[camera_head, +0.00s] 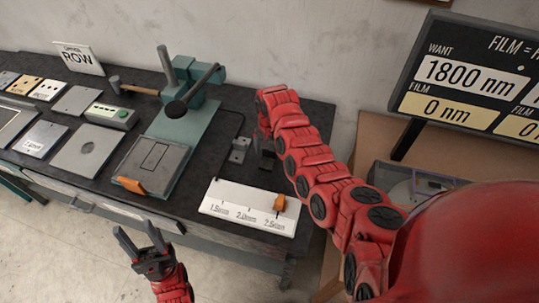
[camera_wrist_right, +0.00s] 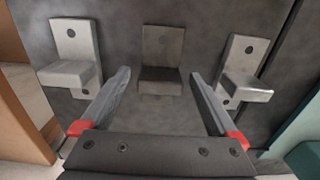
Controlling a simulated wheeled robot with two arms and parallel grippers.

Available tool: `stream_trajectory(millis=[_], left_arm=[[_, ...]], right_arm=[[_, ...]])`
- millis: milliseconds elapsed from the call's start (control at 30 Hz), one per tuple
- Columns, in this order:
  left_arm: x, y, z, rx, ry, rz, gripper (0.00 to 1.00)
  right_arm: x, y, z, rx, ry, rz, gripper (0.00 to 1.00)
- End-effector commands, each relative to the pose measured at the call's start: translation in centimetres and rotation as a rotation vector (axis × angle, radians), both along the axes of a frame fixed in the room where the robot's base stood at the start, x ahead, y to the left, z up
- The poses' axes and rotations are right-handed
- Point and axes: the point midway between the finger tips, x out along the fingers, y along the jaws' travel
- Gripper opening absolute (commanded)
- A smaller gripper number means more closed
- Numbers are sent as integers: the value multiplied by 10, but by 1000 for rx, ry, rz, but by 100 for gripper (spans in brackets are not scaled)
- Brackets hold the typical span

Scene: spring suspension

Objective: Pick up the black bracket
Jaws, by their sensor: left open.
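The black bracket (camera_wrist_right: 162,58) is the dark L-shaped piece in the middle of the right wrist view, between two silver brackets. My right gripper (camera_wrist_right: 160,77) is open there, one finger on each side of the bracket's lower ledge. Nothing is clamped; whether a finger touches the bracket cannot be told. In the head view my right arm reaches over the dark bench and largely hides this spot. My left gripper (camera_head: 136,230) is open and empty in front of the bench's front edge.
Silver brackets stand on the left (camera_wrist_right: 74,60) and right (camera_wrist_right: 244,70) in the right wrist view. In the head view, a teal press (camera_head: 188,100) is left of my right arm and a white scale (camera_head: 240,212) is in front. A display board (camera_head: 470,85) stands at right.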

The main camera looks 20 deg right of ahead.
Motion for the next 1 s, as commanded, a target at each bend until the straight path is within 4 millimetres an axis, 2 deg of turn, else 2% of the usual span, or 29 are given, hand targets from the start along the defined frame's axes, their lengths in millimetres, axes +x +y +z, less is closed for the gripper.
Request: stream_trajectory(millis=[33, 67, 500, 1000], left_arm=[[0, 0, 0, 0, 0, 0, 50], [0, 0, 0, 0, 0, 0, 50], [0, 0, 0, 0, 0, 0, 50], [0, 0, -7, 0, 0, 0, 50]], right_arm=[[0, 0, 0, 0, 0, 0, 85], [0, 0, 0, 0, 0, 0, 80], [0, 0, 0, 0, 0, 0, 0], [1, 0, 5, -1, -3, 1, 0]])
